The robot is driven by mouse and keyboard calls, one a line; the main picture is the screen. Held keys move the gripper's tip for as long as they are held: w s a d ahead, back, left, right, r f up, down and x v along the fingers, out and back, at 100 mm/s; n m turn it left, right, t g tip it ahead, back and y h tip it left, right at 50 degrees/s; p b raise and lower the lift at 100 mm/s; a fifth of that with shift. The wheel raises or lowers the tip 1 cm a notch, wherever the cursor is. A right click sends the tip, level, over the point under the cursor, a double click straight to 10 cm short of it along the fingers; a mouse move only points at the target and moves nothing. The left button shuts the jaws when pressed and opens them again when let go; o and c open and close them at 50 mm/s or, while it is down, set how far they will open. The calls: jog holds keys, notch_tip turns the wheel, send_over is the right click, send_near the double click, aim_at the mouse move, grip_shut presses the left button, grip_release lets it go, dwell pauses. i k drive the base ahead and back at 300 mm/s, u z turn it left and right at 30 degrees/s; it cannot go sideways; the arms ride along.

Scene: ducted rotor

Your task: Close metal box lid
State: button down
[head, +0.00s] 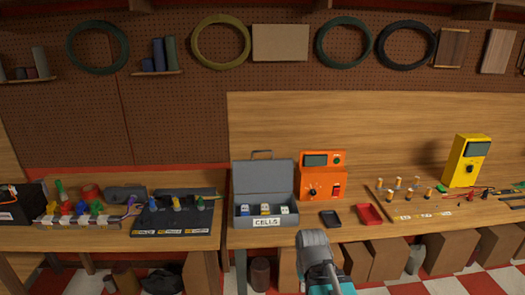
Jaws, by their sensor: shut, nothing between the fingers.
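The grey metal box (241,221) stands near the left end of the right-hand wooden bench, with a label reading CELLS on its front. Its lid (263,176) is open and stands upright at the back, with a handle on its top edge. Several small cells (265,209) with pale tops show inside. My gripper (312,238) is shut and empty, in front of the box and a little to its right, at about the bench's front edge. It appears apart from the box and lid. The fingertips are small and hard to make out.
An orange device (322,175) stands close to the right of the box. A black tray (330,218) and a red tray (369,214) lie in front of it. A dark rack (171,217) is to the left. A yellow meter (467,161) stands far right.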

aim_at(253, 176)
jog(key=u, duration=0.45)
jog(key=i, duration=1.25)
jog(key=z, duration=0.4)
